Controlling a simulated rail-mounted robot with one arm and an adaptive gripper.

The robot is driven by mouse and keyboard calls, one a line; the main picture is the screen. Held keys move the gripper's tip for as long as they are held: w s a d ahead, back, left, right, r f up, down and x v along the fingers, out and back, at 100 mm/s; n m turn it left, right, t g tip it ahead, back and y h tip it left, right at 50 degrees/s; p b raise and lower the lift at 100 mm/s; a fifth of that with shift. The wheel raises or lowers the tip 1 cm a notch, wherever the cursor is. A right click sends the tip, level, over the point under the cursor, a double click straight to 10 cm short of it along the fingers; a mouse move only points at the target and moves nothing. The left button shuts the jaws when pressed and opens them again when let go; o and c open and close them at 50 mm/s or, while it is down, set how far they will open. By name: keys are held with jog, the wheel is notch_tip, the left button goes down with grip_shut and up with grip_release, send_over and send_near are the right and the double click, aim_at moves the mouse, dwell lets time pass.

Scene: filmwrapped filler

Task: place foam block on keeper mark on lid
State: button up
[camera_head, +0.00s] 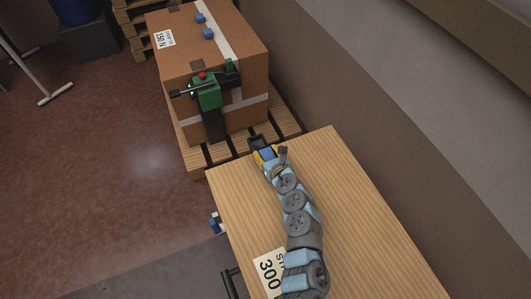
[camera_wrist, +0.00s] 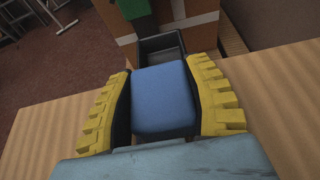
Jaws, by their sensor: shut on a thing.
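My gripper (camera_wrist: 163,102) is shut on a blue foam block (camera_wrist: 163,97), which sits between its yellow ribbed fingers in the wrist view. In the head view my gripper (camera_head: 265,155) is over the far edge of the wooden table, with the block (camera_head: 266,154) partly visible. The cardboard box (camera_head: 170,60) stands beyond on a pallet, apart from my gripper. On its top lid lie two blue blocks (camera_head: 208,33) (camera_head: 200,18) and a small brown patch (camera_head: 197,65); I cannot tell whether this patch is the keeper mark.
A green and black tool with a red knob (camera_head: 208,92) sits at the box's near edge. A black open holder (camera_wrist: 160,47) is just beyond the held block. The wooden table (camera_head: 350,210) has bare room right of my arm. A wall runs along the right.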

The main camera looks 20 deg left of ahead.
jog(key=shift+f, duration=0.15)
jog(key=o, duration=0.9)
jog(key=shift+r, duration=0.3)
jog(key=shift+s+d+r, duration=0.25)
jog(key=shift+s+d, duration=0.05)
jog(key=shift+d, duration=0.05)
jog(key=p+v, duration=0.1)
jog(key=v, duration=0.8)
jog(key=shift+s+d+f+p, duration=0.1)
jog(key=shift+s+d+p, duration=0.1)
jog(key=shift+d+p, duration=0.2)
jog(key=shift+s+d+r, duration=0.3)
jog(key=shift+s+r, duration=0.05)
jog(key=shift+s, duration=0.1)
